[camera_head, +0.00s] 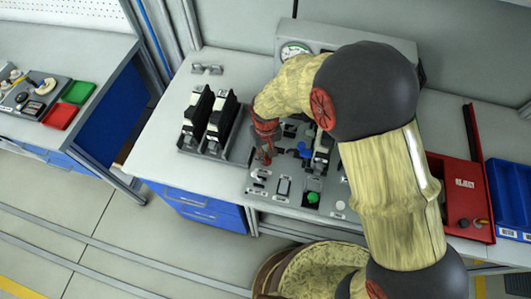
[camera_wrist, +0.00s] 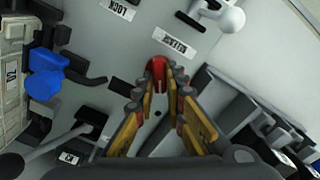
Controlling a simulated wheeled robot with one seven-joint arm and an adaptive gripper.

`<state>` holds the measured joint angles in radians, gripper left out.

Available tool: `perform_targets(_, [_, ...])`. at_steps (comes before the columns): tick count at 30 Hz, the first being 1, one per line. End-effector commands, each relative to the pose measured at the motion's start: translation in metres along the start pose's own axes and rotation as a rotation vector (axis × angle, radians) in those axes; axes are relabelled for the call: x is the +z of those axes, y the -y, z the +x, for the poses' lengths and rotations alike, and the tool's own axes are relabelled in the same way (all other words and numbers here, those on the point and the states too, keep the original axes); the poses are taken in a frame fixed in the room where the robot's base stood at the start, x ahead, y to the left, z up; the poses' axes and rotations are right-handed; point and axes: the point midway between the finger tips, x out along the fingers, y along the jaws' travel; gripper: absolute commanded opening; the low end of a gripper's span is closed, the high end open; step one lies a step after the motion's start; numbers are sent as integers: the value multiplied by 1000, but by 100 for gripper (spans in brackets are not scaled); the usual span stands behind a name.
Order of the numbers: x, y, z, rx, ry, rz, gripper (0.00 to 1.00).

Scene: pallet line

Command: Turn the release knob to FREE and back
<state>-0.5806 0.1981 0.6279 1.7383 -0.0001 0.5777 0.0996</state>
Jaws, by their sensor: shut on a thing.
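The release knob (camera_wrist: 158,68) is a small red knob on the grey panel, just by the RELEASE label (camera_wrist: 172,42) in the wrist view. My gripper (camera_wrist: 162,84) is shut on it, with the fingertips on either side. A LOCK label (camera_wrist: 117,9) lies up and left of the knob. No FREE label is readable. In the head view my gripper (camera_head: 266,157) reaches down to the left part of the panel and hides most of the knob. The knob's exact angle is hard to tell.
A green button (camera_head: 313,197) sits near the panel's front. A blue knob (camera_wrist: 45,85) and a white ball handle (camera_wrist: 230,18) flank the gripper in the wrist view. Black modules (camera_head: 207,122) stand left in a rack; a red box (camera_head: 466,200) stands right.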

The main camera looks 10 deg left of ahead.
Motion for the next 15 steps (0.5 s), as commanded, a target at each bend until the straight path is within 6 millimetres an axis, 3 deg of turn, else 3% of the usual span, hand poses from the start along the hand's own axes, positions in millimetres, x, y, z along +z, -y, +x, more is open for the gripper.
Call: perform_targets(15, [-1, 0, -1, 0, -2, 52, 0])
